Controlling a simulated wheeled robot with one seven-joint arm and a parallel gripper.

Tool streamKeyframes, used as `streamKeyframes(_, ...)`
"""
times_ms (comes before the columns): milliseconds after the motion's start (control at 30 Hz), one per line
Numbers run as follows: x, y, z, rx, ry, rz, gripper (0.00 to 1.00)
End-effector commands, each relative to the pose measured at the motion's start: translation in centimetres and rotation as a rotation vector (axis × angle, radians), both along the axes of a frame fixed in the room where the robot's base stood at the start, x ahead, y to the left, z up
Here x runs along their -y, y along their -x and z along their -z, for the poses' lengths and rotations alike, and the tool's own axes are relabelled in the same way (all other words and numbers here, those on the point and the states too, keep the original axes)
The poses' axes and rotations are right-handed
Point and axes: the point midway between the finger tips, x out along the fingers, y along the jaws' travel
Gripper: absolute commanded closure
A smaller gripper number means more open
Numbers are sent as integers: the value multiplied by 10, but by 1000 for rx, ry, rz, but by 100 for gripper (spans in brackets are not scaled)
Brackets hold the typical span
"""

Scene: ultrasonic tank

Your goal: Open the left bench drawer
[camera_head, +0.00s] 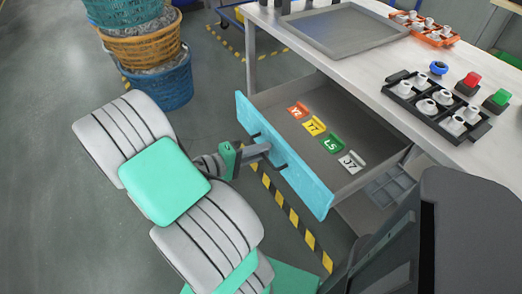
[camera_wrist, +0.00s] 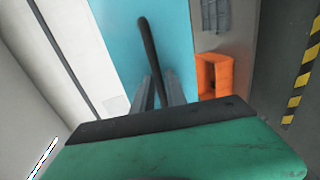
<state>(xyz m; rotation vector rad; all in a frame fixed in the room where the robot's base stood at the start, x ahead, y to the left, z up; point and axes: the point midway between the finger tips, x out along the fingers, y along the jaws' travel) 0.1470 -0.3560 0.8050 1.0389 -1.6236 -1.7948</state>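The bench drawer (camera_head: 318,201) with a light blue front stands pulled well out from under the bench in the head view. Its dark bar handle (camera_head: 281,167) is on the outer face of the front. My gripper (camera_head: 265,150) is at this handle, reaching from the left. In the wrist view the blue front (camera_wrist: 112,45) fills the middle, and the handle (camera_wrist: 147,45) runs down between my two narrow-set fingers (camera_wrist: 158,92). The fingers appear closed on it; the exact contact is hard to see. Four coloured labelled items, orange (camera_head: 298,110), yellow, green and white, lie in the drawer.
The bench top (camera_head: 350,70) holds a grey tray (camera_head: 345,30), a black rack of white parts (camera_head: 435,105), an orange rack (camera_head: 425,28) and push buttons (camera_head: 468,84). Stacked baskets (camera_head: 155,80) stand left. Yellow-black floor tape (camera_head: 290,212) runs below the drawer.

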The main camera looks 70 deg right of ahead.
Motion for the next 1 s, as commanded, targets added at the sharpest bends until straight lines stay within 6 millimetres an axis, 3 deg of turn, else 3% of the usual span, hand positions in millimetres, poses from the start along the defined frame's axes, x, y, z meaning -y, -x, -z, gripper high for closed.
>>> streamKeyframes(267,-1,-1,0,-1,0,-1,81)
streamKeyframes(700,-58,-44,-18,-2,0,-3,81)
streamKeyframes(1000,-62,-45,-16,0,0,1,81)
